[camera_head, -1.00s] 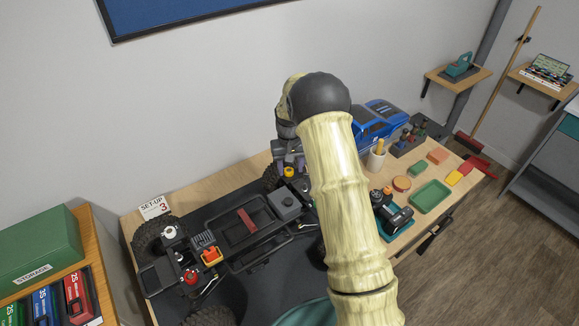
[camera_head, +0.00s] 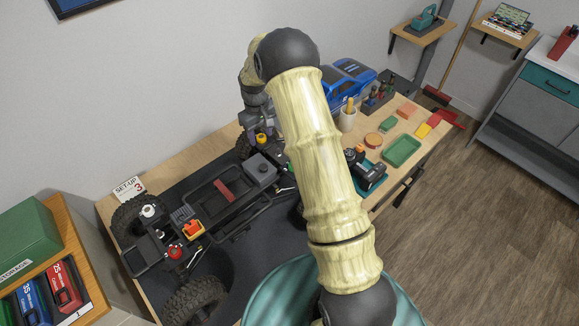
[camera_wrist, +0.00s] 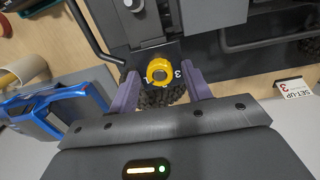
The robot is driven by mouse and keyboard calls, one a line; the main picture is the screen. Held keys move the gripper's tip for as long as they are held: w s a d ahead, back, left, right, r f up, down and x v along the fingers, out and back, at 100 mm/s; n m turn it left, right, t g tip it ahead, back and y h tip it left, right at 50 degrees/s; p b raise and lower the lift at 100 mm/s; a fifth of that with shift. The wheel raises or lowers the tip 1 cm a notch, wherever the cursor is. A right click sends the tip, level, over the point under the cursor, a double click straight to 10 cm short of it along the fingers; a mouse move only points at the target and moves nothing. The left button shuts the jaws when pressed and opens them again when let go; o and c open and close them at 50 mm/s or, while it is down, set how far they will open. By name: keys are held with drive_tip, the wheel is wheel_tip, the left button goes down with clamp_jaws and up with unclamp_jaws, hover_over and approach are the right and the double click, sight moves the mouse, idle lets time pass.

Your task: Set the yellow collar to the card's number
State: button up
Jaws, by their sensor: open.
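In the head view the collar (camera_head: 261,138) is at the chassis's far end. My gripper (camera_wrist: 161,90) is open, with one purple finger on each side of the collar in the wrist view; I cannot tell whether they touch it. The white SET-UP card (camera_head: 129,188) reads 3 and stands at the table's back left. It also shows in the wrist view (camera_wrist: 293,88).
A red knob (camera_head: 175,252) and an orange part (camera_head: 193,230) sit at the chassis's near end. A blue car body (camera_head: 345,82), a pen cup (camera_head: 347,120) and a green tray (camera_head: 402,151) are to the right. A black tyre (camera_wrist: 165,96) lies below the collar.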

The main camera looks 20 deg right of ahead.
sight(263, 137)
drive_tip(key=n+p, duration=0.1)
drive_tip(key=n, duration=0.4)
drive_tip(key=shift+s+p, duration=0.1)
drive_tip(key=shift+p, duration=0.2)
drive_tip(key=n+p, duration=0.2)
drive_tip(key=n, duration=0.3)
drive_tip(key=shift+d+r, duration=0.1)
drive_tip(key=n+p, duration=0.3)
drive_tip(key=n, duration=0.2)
drive_tip(key=shift+n+p, duration=0.3)
drive_tip(key=shift+p, duration=0.05)
drive_tip(key=n+p, duration=0.3)
drive_tip(key=n, duration=0.1)
drive_tip(key=shift+d+r+n, duration=0.1)
drive_tip(key=shift+r+n, duration=0.15)
drive_tip(key=shift+n, duration=0.05)
wheel_tip(263, 137, up, 16)
drive_tip(key=r+b, duration=0.1)
drive_tip(key=b, duration=0.5)
drive_tip(key=s+f+m+t+b, duration=0.2)
drive_tip(key=s+f+m+b, duration=0.1)
drive_tip(key=s+m, duration=2)
drive_tip(key=s+b, duration=0.1)
drive_tip(key=s, duration=0.3)
drive_tip(key=shift+f+m+t, duration=0.2)
drive_tip(key=shift+m+t, duration=0.1)
